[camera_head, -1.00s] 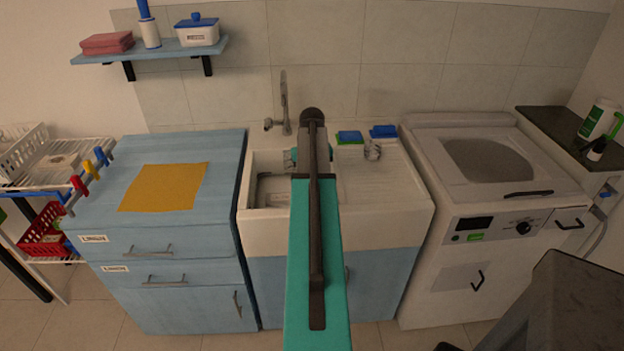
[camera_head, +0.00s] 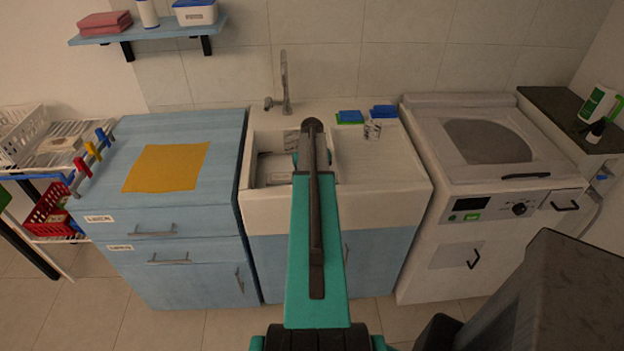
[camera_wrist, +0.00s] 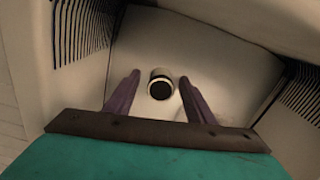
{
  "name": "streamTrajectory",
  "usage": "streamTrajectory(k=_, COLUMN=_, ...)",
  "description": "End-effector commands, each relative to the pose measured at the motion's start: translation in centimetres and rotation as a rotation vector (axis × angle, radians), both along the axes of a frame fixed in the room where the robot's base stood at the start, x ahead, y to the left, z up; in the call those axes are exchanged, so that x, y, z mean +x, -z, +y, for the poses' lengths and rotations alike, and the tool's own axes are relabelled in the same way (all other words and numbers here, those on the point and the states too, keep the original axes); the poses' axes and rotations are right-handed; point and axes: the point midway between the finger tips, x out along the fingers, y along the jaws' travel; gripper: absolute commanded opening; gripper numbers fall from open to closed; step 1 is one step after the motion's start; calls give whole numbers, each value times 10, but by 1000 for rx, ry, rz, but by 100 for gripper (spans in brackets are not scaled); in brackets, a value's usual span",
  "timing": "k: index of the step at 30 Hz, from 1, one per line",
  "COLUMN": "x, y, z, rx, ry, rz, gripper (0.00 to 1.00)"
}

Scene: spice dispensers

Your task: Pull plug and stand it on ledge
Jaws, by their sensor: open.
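A short plug (camera_wrist: 160,84), pale with a dark round end, shows in the wrist view inside the pale sink basin. My gripper (camera_wrist: 159,77) is open and empty; its two purple fingers lie either side of the plug in the picture, with gaps on both sides. I cannot tell how far the plug is below the fingertips. In the head view my arm reaches over the sink basin (camera_head: 270,180), and the gripper and plug are hidden behind it. The sink's flat back ledge (camera_head: 325,112) runs behind the basin beside the tap.
A grey tap (camera_head: 285,85) stands behind the basin. Blue-green sponges (camera_head: 350,117) and a clear glass (camera_head: 372,130) are at the back right. The ribbed drainboard (camera_head: 375,165) is mostly bare. Basin walls (camera_wrist: 30,70) rise close around my gripper.

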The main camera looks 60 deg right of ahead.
Motion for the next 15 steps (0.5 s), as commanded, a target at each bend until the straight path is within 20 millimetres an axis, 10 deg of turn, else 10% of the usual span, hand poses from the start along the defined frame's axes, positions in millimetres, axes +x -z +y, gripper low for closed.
streamTrajectory(k=15, x=-1, y=8, z=0, rx=0, ry=1, rz=0, gripper=45)
